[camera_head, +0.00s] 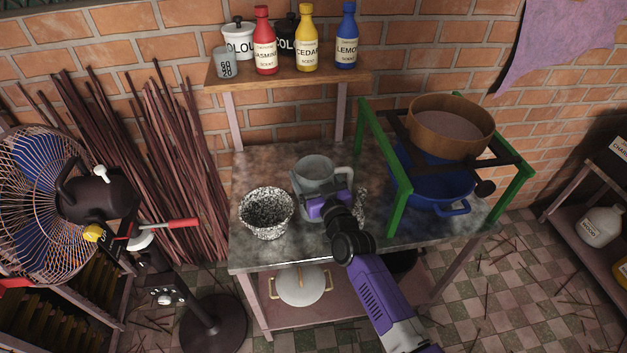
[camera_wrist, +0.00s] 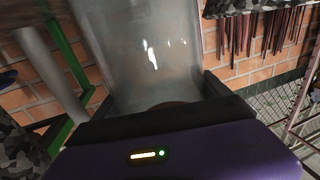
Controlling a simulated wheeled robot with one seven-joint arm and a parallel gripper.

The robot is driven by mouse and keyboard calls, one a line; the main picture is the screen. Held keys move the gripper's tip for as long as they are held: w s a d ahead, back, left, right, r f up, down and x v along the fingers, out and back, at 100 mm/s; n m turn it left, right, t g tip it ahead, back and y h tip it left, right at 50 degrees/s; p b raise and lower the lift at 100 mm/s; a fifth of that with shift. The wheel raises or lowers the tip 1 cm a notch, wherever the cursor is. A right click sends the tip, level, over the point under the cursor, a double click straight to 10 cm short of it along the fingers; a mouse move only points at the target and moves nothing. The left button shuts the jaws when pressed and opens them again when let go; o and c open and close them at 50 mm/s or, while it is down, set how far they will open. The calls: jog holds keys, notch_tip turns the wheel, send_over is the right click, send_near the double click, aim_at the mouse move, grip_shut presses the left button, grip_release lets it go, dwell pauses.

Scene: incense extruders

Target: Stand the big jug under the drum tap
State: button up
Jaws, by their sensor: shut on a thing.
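The big jug (camera_head: 312,174) is grey and see-through, with a handle on its right, and is upright over the metal worktable (camera_head: 255,169). My gripper (camera_head: 326,203) is shut on its near side, below the rim. I cannot tell whether its base touches the table. In the wrist view the jug (camera_wrist: 150,50) fills the middle between the dark fingers (camera_wrist: 158,110), with its handle (camera_wrist: 45,65) at left. I cannot make out a drum or a tap in either view.
A speckled bowl (camera_head: 267,213) stands close left of the jug. A green frame (camera_head: 399,183) with a brown sieve (camera_head: 450,126) over a blue pot (camera_head: 440,182) stands close right. Bottles (camera_head: 306,40) line the shelf above. A fan (camera_head: 60,205) stands far left.

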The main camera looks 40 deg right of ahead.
jog(key=shift+f+b, duration=0.3)
jog(key=shift+f, duration=0.65)
jog(key=shift+f, duration=0.25)
jog(key=o, duration=1.8)
jog(key=shift+r, duration=0.1)
